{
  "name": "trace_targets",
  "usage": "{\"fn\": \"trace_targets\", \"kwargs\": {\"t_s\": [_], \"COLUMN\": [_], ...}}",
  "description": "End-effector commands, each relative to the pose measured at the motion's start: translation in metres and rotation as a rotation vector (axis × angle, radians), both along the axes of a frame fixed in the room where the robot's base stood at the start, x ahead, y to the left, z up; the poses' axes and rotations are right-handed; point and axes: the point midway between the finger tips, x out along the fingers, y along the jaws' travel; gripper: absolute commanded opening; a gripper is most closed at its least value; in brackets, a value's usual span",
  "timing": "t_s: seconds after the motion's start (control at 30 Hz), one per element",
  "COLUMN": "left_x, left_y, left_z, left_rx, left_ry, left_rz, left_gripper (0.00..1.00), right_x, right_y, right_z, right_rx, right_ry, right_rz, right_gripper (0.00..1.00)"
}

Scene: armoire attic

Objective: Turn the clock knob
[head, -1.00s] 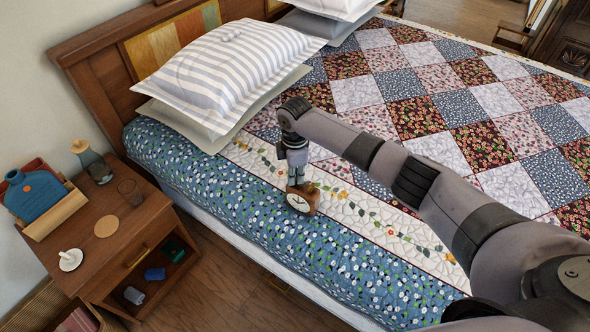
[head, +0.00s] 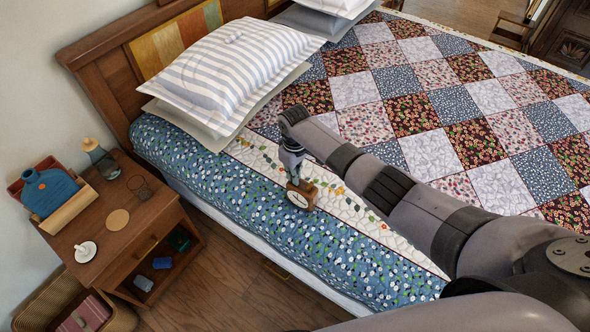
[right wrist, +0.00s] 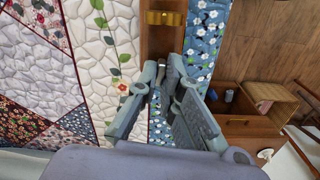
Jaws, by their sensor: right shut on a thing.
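The clock is a small brown wooden block with a round white face (head: 297,199). In the head view it is over the near side of the bed, and I cannot tell whether it touches the quilt. My right gripper (head: 294,180) comes down on it from above and is shut on it. In the right wrist view the clock's wooden body (right wrist: 158,45) lies beyond the fingertips (right wrist: 163,72), with a brass part (right wrist: 165,18) at its far end. The fingers hide where they grip, and I cannot make out the knob for sure. My left gripper is not in view.
The bed has a patchwork quilt (head: 440,90) and a striped pillow (head: 230,65). A wooden nightstand (head: 150,215) stands at the left, with a blue bottle (head: 48,190), a glass bottle (head: 100,160) and a cork disc (head: 117,220). Bare floor (head: 230,265) shows beside the bed.

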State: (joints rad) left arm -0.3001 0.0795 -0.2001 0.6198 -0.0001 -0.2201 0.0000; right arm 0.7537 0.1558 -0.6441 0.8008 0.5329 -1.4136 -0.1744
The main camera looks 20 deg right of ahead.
Motion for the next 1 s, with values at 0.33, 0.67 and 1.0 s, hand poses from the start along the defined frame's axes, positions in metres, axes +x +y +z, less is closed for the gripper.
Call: {"fn": "trace_targets", "kwargs": {"t_s": [0.33, 0.67, 1.0], "left_x": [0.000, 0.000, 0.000], "left_y": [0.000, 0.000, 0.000], "left_z": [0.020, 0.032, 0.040], "left_rx": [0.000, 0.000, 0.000], "left_ry": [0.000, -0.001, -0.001], "left_rz": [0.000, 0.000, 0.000], "left_gripper": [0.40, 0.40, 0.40], "right_x": [0.000, 0.001, 0.001], "right_y": [0.001, 0.001, 0.001], "right_z": [0.003, 0.003, 0.002], "right_rx": [0.002, 0.002, 0.001], "right_ry": [0.000, -0.001, -0.001], "right_rz": [-0.329, -0.641, -0.960], "right_gripper": [0.00, 0.00, 0.00]}}
